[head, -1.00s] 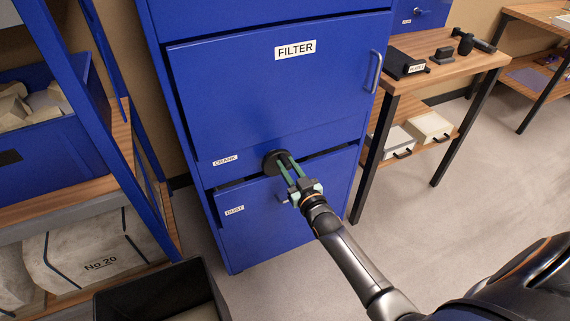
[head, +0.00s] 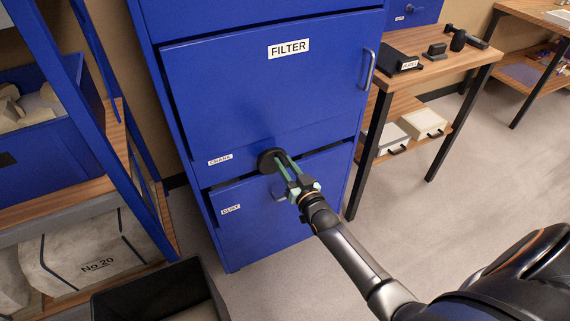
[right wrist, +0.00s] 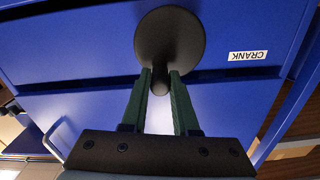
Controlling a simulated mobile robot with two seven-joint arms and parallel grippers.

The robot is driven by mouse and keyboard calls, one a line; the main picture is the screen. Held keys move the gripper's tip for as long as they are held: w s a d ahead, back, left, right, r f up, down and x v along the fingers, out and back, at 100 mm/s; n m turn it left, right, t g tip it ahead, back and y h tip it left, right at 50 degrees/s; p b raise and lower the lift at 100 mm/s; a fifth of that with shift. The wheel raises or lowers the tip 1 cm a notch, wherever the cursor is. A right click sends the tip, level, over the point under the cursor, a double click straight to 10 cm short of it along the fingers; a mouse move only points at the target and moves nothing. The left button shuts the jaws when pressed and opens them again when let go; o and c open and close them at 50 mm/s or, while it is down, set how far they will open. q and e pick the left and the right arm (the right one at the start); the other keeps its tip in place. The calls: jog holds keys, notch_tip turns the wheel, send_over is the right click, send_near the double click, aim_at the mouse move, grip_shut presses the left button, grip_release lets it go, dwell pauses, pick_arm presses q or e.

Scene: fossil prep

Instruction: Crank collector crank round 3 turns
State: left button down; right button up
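The collector crank is a black disc (head: 268,160) with a short handle, on the blue cabinet's front beside the CRANK label (head: 220,160). In the right wrist view the crank disc (right wrist: 170,38) shows large, with its handle (right wrist: 160,82) pointing toward the gripper. My right gripper (head: 282,165) reaches the crank, its green fingers on either side of the handle. In the right wrist view the fingertips (right wrist: 160,78) close about the handle from both sides. My left gripper is in neither view.
The FILTER door (head: 265,85) is above the crank and the DUST drawer (head: 245,205) below. A black bin (head: 150,290) stands on the floor at lower left, near a shelf rack. A wooden table (head: 440,75) stands at right. Floor at right is clear.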

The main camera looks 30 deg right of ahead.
jog(key=o, duration=0.4)
jog(key=s, duration=0.4)
jog(key=s+p, duration=0.1)
jog(key=s, duration=0.7)
jog(key=shift+s+a, duration=0.3)
jog(key=shift+a, duration=0.05)
